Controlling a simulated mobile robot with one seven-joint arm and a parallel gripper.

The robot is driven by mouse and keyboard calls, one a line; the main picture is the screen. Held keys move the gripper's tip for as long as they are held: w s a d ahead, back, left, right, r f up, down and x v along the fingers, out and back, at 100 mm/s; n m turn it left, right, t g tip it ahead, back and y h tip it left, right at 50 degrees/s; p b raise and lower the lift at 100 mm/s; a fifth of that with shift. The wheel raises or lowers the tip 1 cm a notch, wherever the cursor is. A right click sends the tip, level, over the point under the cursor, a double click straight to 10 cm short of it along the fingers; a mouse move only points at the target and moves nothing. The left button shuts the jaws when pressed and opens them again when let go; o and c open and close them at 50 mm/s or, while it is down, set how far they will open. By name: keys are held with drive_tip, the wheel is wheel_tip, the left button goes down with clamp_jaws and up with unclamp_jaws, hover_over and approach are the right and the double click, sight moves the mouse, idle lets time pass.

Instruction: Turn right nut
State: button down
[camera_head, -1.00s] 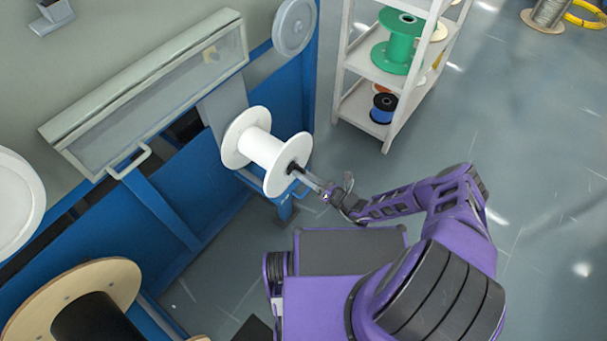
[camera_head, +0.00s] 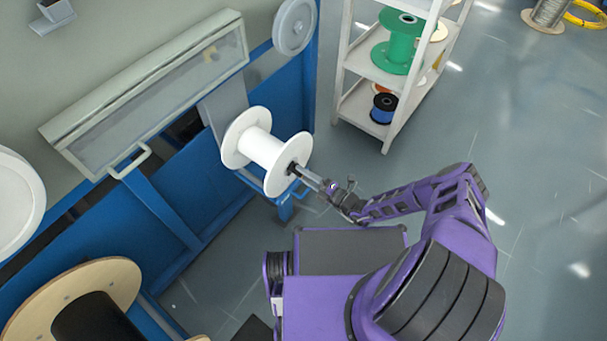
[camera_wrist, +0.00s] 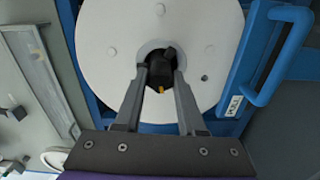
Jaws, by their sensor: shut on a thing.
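The right nut (camera_wrist: 160,68) is a dark piece at the hub of the white spool (camera_wrist: 105,45) in the wrist view. A small yellow mark shows just below the nut's middle. My gripper (camera_wrist: 160,76) has its two grey fingers on either side of the nut, shut on it. In the head view the white spool (camera_head: 262,147) sits on the blue machine, and the nut (camera_head: 293,168) is a small dark spot on its right face. My gripper (camera_head: 300,172) reaches it from the right. The fingers hide part of the nut.
A blue handle (camera_wrist: 285,55) stands right of the spool in the wrist view. A white shelf (camera_head: 362,110) with green and blue spools is behind and right. A wooden-flanged spool (camera_head: 120,280) is at the lower left. Open floor (camera_head: 530,150) lies to the right.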

drive_tip(key=m, duration=0.4)
drive_tip(key=shift+w+r+m, duration=0.1)
drive_tip(key=shift+m, duration=0.2)
drive_tip(key=m, duration=0.4)
drive_tip(key=shift+m, duration=0.3)
drive_tip(key=c, duration=0.5)
unclamp_jaws()
wheel_tip(320, 180, up, 10)
drive_tip(key=shift+p, duration=1.25)
